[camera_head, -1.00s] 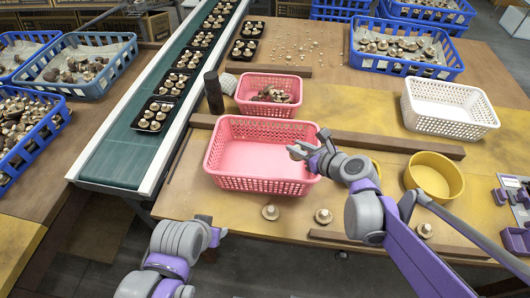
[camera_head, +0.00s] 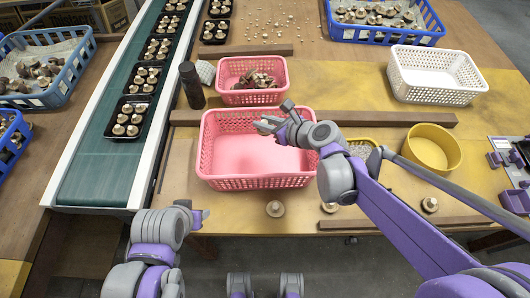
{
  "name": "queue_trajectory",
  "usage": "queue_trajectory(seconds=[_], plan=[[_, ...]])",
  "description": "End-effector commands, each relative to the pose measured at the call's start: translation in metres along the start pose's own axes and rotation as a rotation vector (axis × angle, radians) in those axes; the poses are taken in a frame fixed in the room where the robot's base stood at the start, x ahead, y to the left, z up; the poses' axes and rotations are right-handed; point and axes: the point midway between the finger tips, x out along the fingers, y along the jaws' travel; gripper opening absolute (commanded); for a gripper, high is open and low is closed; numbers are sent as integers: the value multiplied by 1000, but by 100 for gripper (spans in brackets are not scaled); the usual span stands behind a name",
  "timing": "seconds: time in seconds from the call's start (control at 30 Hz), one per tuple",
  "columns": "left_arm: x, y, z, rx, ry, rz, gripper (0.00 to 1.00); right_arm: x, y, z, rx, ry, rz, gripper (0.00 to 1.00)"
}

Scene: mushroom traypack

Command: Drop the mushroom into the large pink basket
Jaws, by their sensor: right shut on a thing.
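The large pink basket (camera_head: 205,150) stands at the table's middle, and its visible floor is bare. My right gripper (camera_head: 268,124) is over the right part of the basket, at about rim height or above. It is shut on a mushroom, which is small and mostly hidden by the fingers.
A smaller pink basket (camera_head: 222,84) with dark mushrooms stands behind. A dark cylinder (camera_head: 191,86) is at its left. A green conveyor (camera_head: 95,172) carries black trays. A white basket (camera_head: 435,92) and a yellow round bin (camera_head: 433,149) stand right. Wooden strips (camera_head: 400,119) cross the table.

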Motion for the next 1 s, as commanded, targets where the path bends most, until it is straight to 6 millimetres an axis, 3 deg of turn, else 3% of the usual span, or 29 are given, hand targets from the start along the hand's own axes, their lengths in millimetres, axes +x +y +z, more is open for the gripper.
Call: queue_trajectory(seconds=[0.3,0.6,0.63,0.8,1.0], plan=[[25,0,17,0,-10,0,50,18,0,-33,1,0,0,0],[26,0,17,0,-10,0,50,19,0,-34,1,-1,0,0],[26,0,17,0,-10,0,50,19,0,-34,1,-1,0,26],[26,0,17,0,-10,0,50,19,0,-34,0,0,0,57],[26,0,17,0,-10,0,50,19,0,-34,0,0,0,60]])
